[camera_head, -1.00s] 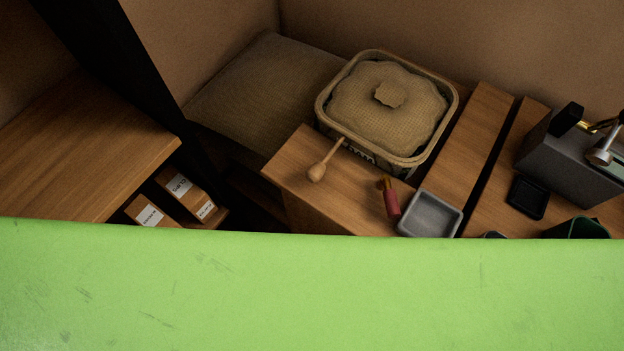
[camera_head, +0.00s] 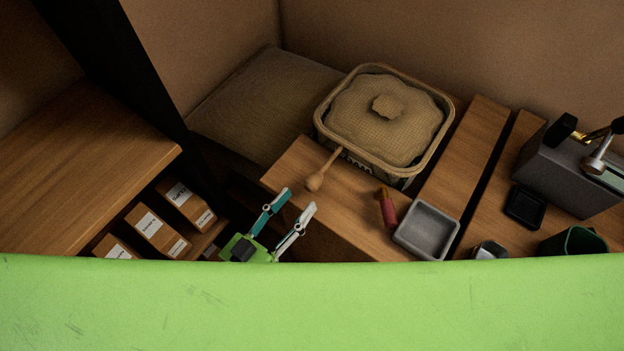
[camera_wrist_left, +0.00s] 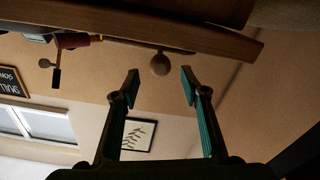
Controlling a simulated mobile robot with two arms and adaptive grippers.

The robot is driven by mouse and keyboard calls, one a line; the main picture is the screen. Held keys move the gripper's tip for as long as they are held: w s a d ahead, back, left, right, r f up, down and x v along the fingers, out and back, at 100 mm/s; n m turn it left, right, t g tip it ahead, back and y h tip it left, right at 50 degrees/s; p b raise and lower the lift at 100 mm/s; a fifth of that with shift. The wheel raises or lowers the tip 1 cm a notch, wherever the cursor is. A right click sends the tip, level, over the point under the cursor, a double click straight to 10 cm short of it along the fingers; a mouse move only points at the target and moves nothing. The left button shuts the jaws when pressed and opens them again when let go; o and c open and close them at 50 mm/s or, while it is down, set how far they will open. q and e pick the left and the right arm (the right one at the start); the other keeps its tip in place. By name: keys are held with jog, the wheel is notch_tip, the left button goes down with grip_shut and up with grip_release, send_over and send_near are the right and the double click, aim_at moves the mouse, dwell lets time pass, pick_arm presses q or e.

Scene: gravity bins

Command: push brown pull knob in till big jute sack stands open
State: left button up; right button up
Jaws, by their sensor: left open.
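The brown pull knob (camera_head: 314,182) is a rounded wooden end on a thin rod. The rod runs to the front of the rectangular bin that holds the big jute sack (camera_head: 350,118). The sack's top looks drawn together, with a small tuft in the middle, and I see no opening. My left gripper (camera_head: 298,200) is open and empty, just in front of and below the knob. In the left wrist view the knob (camera_wrist_left: 160,63) appears between and beyond the spread fingertips (camera_wrist_left: 160,76), apart from them. My right gripper is not in view.
A red-handled tool (camera_head: 388,208) and a grey square tray (camera_head: 428,230) lie on the wooden counter right of the knob. A grey machine (camera_head: 572,170) stands farther right. Labelled wooden drawers (camera_head: 158,228) sit to the left. A dark gap lies between the shelf and counter.

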aim_at(307, 191)
pick_arm(q)
jog(key=p+x, duration=0.1)
jog(key=x, duration=0.5)
jog(key=shift+w+d, duration=0.25)
jog(key=shift+w, duration=0.05)
grip_shut()
